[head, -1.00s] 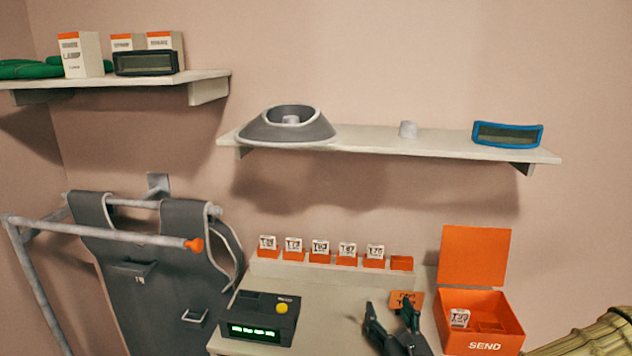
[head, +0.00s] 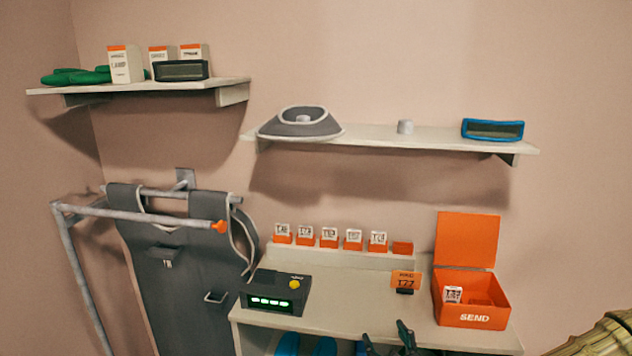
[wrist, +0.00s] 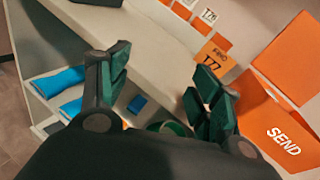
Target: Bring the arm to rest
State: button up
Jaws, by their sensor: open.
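My gripper (head: 388,342) shows at the bottom edge of the head view, low in front of the white table (head: 345,305). In the wrist view my gripper (wrist: 160,95) has its two dark green-padded fingers spread apart with nothing between them. It is empty and touches nothing that I can see. Most of my arm is outside the head view.
The orange SEND box (head: 474,314), lid up, stands on the table's right with a white tile inside. Blue items (wrist: 60,82) lie on a lower shelf.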

jog(key=s+a+f+n+g+y, duration=0.1)
jog(key=s+a+f+n+g, duration=0.3)
jog(key=s+f+n, duration=0.5)
jog(key=s+a+f+n+g+y, duration=0.1)
jog(key=s+a+f+n+g, duration=0.4)
jog(key=f, duration=0.6)
jog(key=s+d+f+n+g+h, duration=0.1)
jog(key=s+d+f+n+g, duration=0.15)
jog(key=s+f+n, duration=0.35)
jog(key=s+d+f+n+g+h, duration=0.1)
jog(key=s+d+f+n+g, duration=0.2)
jog(key=s, duration=0.5)
jog(key=s+d+f+n+g+h, duration=0.1)
jog(key=s+d+f+n+h, duration=0.1)
jog(key=s+d+n, duration=0.5)
jog(key=d+h, duration=0.1)
jog(key=d, duration=0.2)
jog(key=shift+f+n, duration=0.3)
jog(key=shift+f, duration=0.05)
jog(key=shift+g, duration=0.25)
